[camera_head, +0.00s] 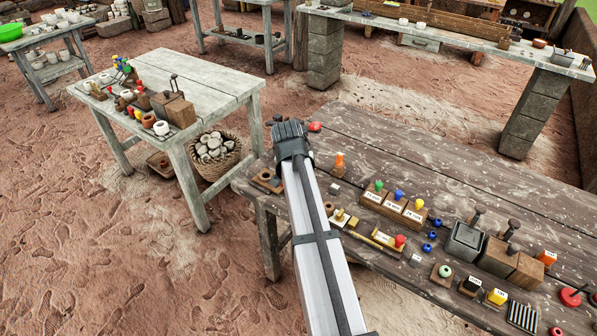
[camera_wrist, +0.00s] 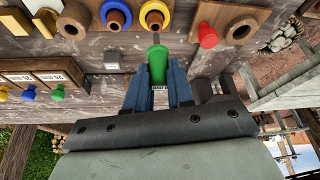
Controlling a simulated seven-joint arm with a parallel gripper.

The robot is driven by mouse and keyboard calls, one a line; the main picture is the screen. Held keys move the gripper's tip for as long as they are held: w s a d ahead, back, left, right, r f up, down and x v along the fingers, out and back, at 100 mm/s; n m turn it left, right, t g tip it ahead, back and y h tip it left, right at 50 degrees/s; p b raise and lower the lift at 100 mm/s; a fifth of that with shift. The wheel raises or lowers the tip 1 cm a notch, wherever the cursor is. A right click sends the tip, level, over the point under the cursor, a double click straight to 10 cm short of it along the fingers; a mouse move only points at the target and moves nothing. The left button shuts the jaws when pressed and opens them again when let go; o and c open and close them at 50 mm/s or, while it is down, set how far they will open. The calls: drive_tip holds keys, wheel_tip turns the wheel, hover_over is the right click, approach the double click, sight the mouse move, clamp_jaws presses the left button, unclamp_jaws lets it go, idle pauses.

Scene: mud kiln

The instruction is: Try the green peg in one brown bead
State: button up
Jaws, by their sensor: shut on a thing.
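My gripper (camera_wrist: 158,85) is shut on a green peg (camera_wrist: 157,62), which stands between its two blue fingers with its rounded end out past the tips. A small label shows near the peg's lower end. In the head view my gripper (camera_head: 291,135) is above the near left part of the dark table, and the peg in it is hidden. In the wrist view two round holed pieces with brown centres, one rimmed blue (camera_wrist: 115,16) and one rimmed yellow (camera_wrist: 154,15), lie ahead of the peg tip, apart from it.
A red peg (camera_wrist: 207,36) and a brown block with a hole (camera_wrist: 241,29) are right of the peg. Labelled wooden blocks (camera_head: 393,204) hold green, blue and yellow pegs. Grey and wooden boxes (camera_head: 464,241) stand further right. The table's back right (camera_head: 440,160) is clear.

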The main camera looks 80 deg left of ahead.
drive_tip(key=shift+f, duration=1.35)
idle(1.6)
drive_tip(key=shift+r, duration=0.1)
idle(0.9)
drive_tip(key=shift+r, duration=2.15)
drive_tip(key=shift+d, duration=0.1)
